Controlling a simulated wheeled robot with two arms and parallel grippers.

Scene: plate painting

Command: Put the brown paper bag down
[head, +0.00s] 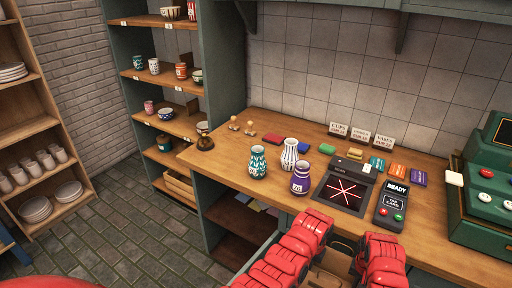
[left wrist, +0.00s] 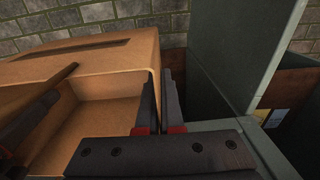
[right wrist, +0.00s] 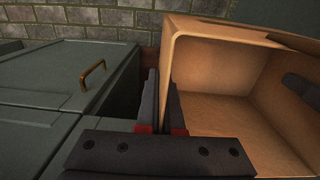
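The brown paper bag (head: 334,268) is open at the top and sits between my two grippers, low in front of the counter, in the head view. My left gripper (left wrist: 160,108) has its fingers close together on one side wall of the bag (left wrist: 105,112). My right gripper (right wrist: 163,108) has its fingers close together on the opposite wall of the bag (right wrist: 225,95). The visible inside of the bag looks empty. A dark handle-like strip shows by the bag in both wrist views. The bag's underside is hidden.
The wooden counter (head: 235,157) holds a teal vase (head: 258,163), a white vase (head: 289,155), a purple vase (head: 300,179), a dark screen pad (head: 343,191) and a card reader (head: 392,207). The green register (head: 482,195) stands right.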

